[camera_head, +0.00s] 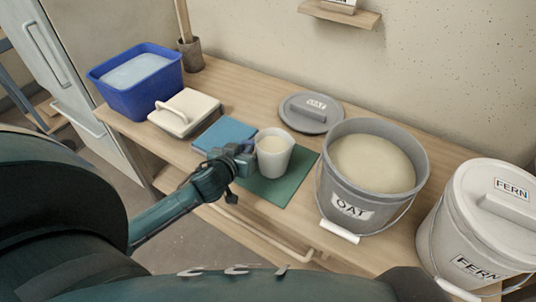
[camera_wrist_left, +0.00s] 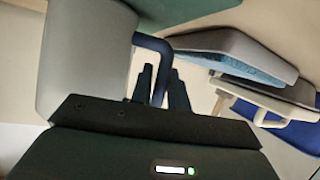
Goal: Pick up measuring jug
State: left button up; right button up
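The measuring jug (camera_head: 273,155) is a pale, whitish cup with cream-coloured contents. It stands upright at the green mat (camera_head: 287,188) on the bench. In the left wrist view its grey-white body (camera_wrist_left: 85,50) fills the upper left, with a dark blue handle (camera_wrist_left: 152,43) on its side. My left gripper (camera_head: 236,160) is at the jug's left side. In the wrist view its two dark fingers (camera_wrist_left: 161,85) are close together, with the handle between them; they appear closed on it. The fingertips partly hide the handle. My right gripper is not in view.
A grey OAT bucket (camera_head: 350,210) stands close right of the jug, its lid (camera_head: 311,113) behind. A FERN bucket (camera_head: 470,235) is at far right.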

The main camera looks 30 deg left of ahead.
pick_arm(q)
grip_shut()
dwell(0.3)
dwell(0.8)
jog(key=shift+r, duration=0.1)
